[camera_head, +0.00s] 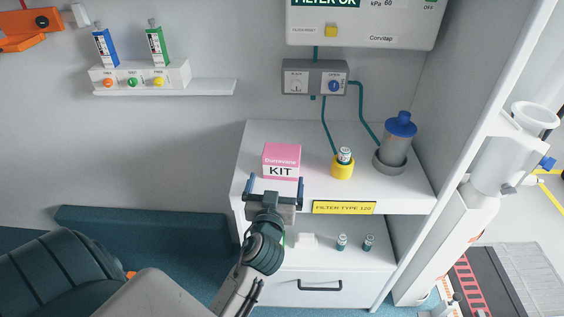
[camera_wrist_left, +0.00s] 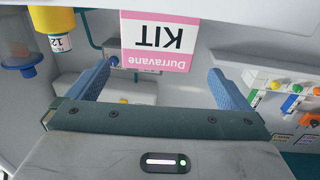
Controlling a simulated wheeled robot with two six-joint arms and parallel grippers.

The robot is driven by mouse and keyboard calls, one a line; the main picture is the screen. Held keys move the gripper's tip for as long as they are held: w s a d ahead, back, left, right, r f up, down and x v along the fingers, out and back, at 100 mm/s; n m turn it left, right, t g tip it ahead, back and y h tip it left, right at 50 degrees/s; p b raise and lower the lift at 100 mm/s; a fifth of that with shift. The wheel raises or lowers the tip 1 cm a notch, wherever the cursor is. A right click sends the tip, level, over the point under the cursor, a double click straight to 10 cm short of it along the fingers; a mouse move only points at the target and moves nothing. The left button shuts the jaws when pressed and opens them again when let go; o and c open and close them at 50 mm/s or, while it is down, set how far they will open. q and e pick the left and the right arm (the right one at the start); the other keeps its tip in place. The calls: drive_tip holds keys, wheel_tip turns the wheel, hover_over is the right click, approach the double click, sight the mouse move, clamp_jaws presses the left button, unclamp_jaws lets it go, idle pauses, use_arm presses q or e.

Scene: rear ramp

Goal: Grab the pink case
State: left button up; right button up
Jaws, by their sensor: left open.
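The pink case (camera_head: 281,161) is a small box with a white band reading KIT. It stands on the top of the white cabinet (camera_head: 310,134), toward the left side. My left gripper (camera_head: 274,188) is open just in front of the case, its two blue fingers pointing toward it. In the left wrist view the case (camera_wrist_left: 158,42) appears upside down, beyond and between the fingertips of the open gripper (camera_wrist_left: 160,82). Nothing is between the fingers, and the case looks apart from them. My right gripper is in neither view.
A yellow cup (camera_head: 342,168) holding a small vial stands right of the case. A blue-capped canister (camera_head: 397,143) stands farther right. A yellow label (camera_head: 344,208) marks the cabinet's front edge. Small vials (camera_head: 342,242) stand on the lower shelf. A white wall (camera_head: 430,90) closes the right side.

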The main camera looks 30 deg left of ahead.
sight(282, 155)
use_arm(q)
drive_tip(key=p+x, duration=0.1)
drive_tip(key=x, duration=0.4)
drive_tip(key=shift+d+r, duration=0.1)
drive_tip(key=shift+w, duration=0.25)
drive_tip(key=p+x, duration=0.2)
drive_tip(key=x, duration=0.2)
drive_tip(key=shift+w+r+p, duration=0.2)
drive_tip(key=shift+r+p, duration=0.05)
drive_tip(key=shift+p, duration=0.15)
drive_tip(key=shift+w+a+f, duration=0.15)
drive_tip(key=shift+w+a, duration=0.1)
drive_tip(key=shift+w, duration=0.05)
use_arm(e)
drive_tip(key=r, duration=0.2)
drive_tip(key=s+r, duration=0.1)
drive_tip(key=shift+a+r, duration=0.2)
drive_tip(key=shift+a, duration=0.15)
use_arm(q)
drive_tip(key=shift+s, duration=0.1)
drive_tip(key=shift+c, duration=0.2)
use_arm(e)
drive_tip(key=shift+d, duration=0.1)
use_arm(q)
drive_tip(key=c, duration=1)
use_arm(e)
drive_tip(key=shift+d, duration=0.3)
use_arm(q)
drive_tip(key=shift+r, duration=0.25)
